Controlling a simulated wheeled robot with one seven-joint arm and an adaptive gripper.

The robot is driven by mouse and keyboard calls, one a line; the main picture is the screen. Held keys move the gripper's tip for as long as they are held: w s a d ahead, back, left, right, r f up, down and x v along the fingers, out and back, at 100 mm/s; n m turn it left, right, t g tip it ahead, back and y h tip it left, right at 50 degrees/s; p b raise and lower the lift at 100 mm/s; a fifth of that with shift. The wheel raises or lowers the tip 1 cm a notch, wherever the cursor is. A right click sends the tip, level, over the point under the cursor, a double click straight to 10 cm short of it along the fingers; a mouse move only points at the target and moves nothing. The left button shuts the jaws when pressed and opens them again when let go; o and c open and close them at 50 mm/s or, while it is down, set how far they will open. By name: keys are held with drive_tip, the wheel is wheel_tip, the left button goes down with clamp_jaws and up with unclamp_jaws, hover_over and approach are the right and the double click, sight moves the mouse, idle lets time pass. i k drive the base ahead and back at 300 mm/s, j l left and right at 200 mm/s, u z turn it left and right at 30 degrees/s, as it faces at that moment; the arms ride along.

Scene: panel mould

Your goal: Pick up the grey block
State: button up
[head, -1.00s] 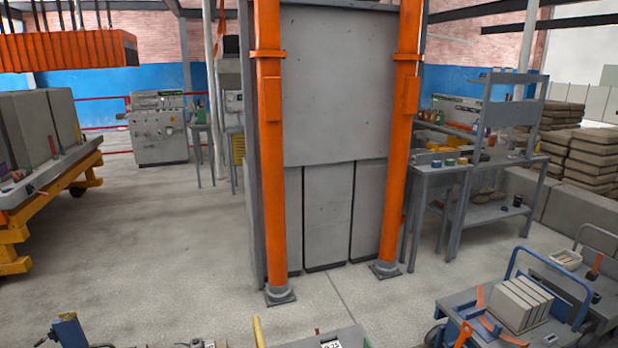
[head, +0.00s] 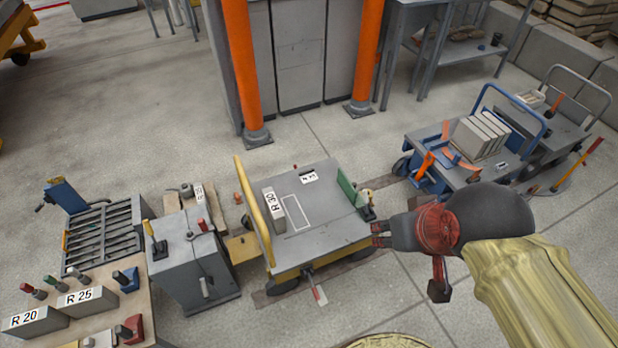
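A grey block (head: 275,210) marked "R 30" lies near the left side of the grey top of a yellow-framed cart (head: 330,225), beside a white outlined rectangle. Two more grey blocks, marked "R 20" (head: 36,322) and "R 25" (head: 84,302), lie on a bench at lower left. My gripper (head: 379,235) is at the cart's right edge, pointing left, with the "R 30" block well to its left. Its two small fingertips look apart with nothing between them.
A green plate (head: 348,188) stands at the cart's right side, and a yellow handle (head: 254,210) rises at its left. A grey cabinet (head: 192,262) stands left of the cart. A blue trolley (head: 470,150) with pale slabs is at right. Orange posts (head: 243,70) stand behind.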

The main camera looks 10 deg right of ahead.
sight(86, 303)
drive_tip(key=u, duration=2.35)
